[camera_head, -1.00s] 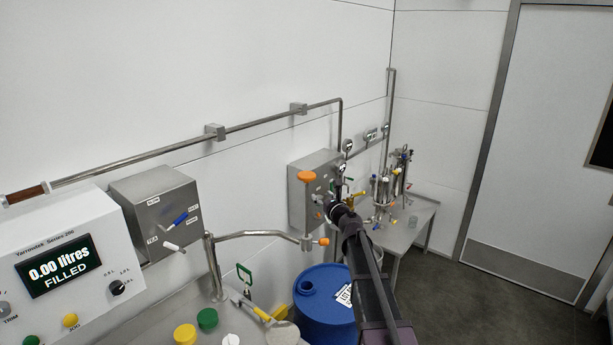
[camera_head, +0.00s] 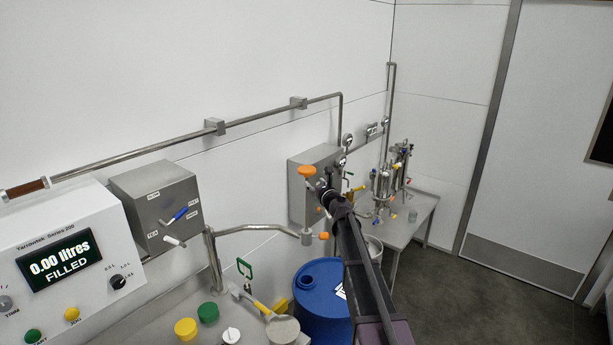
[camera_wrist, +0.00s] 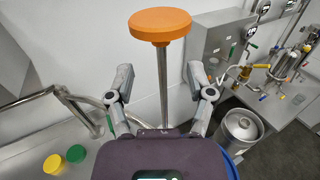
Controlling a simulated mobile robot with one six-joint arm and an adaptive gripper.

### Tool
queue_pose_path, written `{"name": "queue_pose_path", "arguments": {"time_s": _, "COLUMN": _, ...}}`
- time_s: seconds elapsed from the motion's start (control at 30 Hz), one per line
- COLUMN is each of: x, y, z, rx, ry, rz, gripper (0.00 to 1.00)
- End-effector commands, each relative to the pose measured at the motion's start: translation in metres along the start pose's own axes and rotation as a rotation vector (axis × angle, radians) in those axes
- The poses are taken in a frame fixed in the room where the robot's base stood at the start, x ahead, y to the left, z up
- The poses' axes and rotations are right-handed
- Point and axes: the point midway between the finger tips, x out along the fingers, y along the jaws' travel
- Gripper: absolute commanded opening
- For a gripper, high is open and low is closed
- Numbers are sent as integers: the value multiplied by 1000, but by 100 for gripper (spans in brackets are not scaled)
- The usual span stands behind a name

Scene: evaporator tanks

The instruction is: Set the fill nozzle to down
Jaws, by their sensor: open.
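The fill nozzle (camera_head: 307,238) hangs at the free end of a bent metal swing pipe (camera_head: 255,229), by the blue drum. A thin upright rod stands above it, topped by a round orange knob (camera_head: 306,171). A small orange handle (camera_head: 324,236) sticks out at the nozzle's side. My gripper (camera_head: 326,197) is just right of the rod in the head view. In the wrist view my gripper (camera_wrist: 161,82) is open, one finger on each side of the rod, with the orange knob (camera_wrist: 160,24) beyond the fingertips. The nozzle's lower end is hidden there. I cannot tell whether a finger touches the rod.
A blue drum (camera_head: 318,300) stands below the nozzle. A grey wall box (camera_head: 302,205) is behind my gripper. The filler console (camera_head: 65,245) reads "0.00 litres FILLED". Yellow (camera_head: 186,328) and green (camera_head: 208,312) caps lie on the bench. A table with tanks (camera_head: 410,215) stands at the back right.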

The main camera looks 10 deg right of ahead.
Motion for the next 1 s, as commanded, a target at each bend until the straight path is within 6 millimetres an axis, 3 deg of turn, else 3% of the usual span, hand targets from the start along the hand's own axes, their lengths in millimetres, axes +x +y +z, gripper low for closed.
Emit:
{"name": "queue_pose_path", "arguments": {"time_s": 0.2, "x": 38, "y": -2, "z": 0, "rx": 0, "ry": 0, "rz": -1, "gripper": 69}}
{"name": "queue_pose_path", "arguments": {"time_s": 0.5, "x": 72, "y": -1, "z": 0, "rx": 0, "ry": 0, "rz": 0, "gripper": 69}}
{"name": "queue_pose_path", "arguments": {"time_s": 1.0, "x": 79, "y": 0, "z": 0, "rx": 0, "ry": 0, "rz": -1, "gripper": 69}}
